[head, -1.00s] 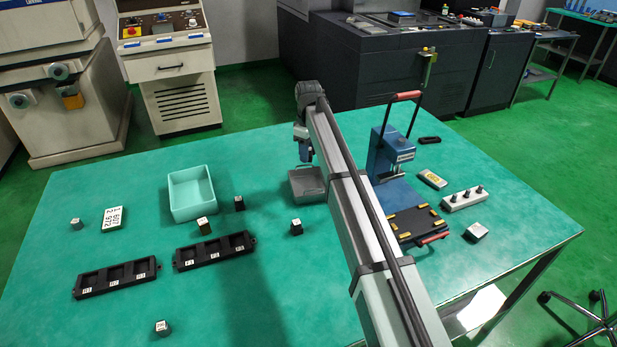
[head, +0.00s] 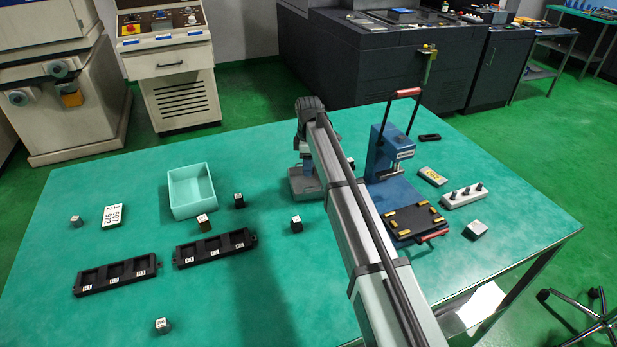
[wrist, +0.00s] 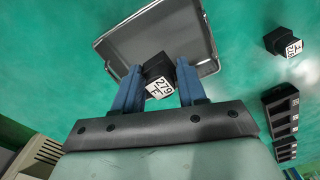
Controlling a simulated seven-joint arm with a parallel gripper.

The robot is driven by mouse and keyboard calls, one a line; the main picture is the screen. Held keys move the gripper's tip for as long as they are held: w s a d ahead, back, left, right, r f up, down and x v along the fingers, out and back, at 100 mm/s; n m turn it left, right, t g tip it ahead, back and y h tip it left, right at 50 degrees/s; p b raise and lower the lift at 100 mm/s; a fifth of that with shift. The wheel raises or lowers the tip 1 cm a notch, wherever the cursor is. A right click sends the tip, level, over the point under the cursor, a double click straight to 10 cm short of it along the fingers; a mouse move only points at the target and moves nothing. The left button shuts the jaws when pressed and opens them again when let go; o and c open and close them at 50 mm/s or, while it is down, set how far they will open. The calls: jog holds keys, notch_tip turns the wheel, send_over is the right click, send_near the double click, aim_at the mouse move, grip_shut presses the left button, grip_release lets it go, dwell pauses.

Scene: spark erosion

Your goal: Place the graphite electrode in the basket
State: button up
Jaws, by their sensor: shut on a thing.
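My gripper (wrist: 160,74) is shut on a black block with a white label (wrist: 158,80), a graphite electrode by its look. The block sits between the two blue fingers, over or in a shallow grey open tray (wrist: 110,45); I cannot tell whether it touches the tray floor. In the head view my gripper (head: 306,163) is low at the grey tray (head: 304,193), and the arm hides the block and part of the tray. A teal open box (head: 192,206), possibly the basket, stands to the left and looks empty.
Several small labelled blocks stand on the table, including a dark one (head: 296,223) near the grey tray. Two black slotted holders (head: 115,275) (head: 215,248) lie at the front left. A blue press (head: 385,160) stands close on the arm's right.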

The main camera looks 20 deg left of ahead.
aim_at(309, 186)
jog(key=shift+f, duration=2.75)
jog(key=shift+f, duration=0.1)
jog(key=o, duration=1.1)
notch_tip(309, 186, up, 12)
jog(key=shift+r, duration=0.15)
